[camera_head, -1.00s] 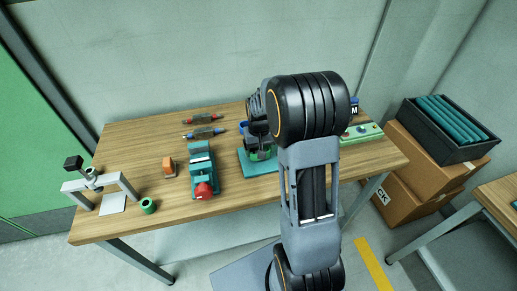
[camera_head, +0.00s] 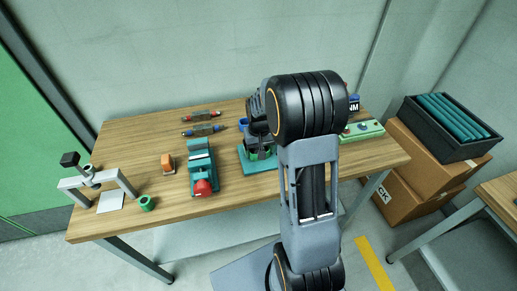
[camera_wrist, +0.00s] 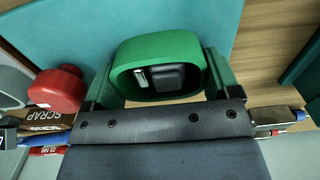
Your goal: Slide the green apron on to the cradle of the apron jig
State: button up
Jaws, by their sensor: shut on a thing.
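My gripper (camera_wrist: 162,88) is shut on the green apron (camera_wrist: 160,47), a hollow, rounded green piece seen between the fingers in the wrist view. A dark block and a small silver part show inside its opening. Behind it lies a flat teal plate (camera_wrist: 60,28). In the head view, the apron jig (camera_head: 262,167) has a teal base with green showing on it, under my gripper. My arm hides much of the jig there. I cannot tell the cradle apart clearly, or whether the apron touches it or sits around it.
A pale green box (camera_head: 361,130) stands right.

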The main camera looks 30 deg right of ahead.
jog(key=o, duration=0.8)
notch_tip(320, 180, up, 14)
jog(key=shift+f, duration=0.1)
dwell(0.7)
dwell(0.9)
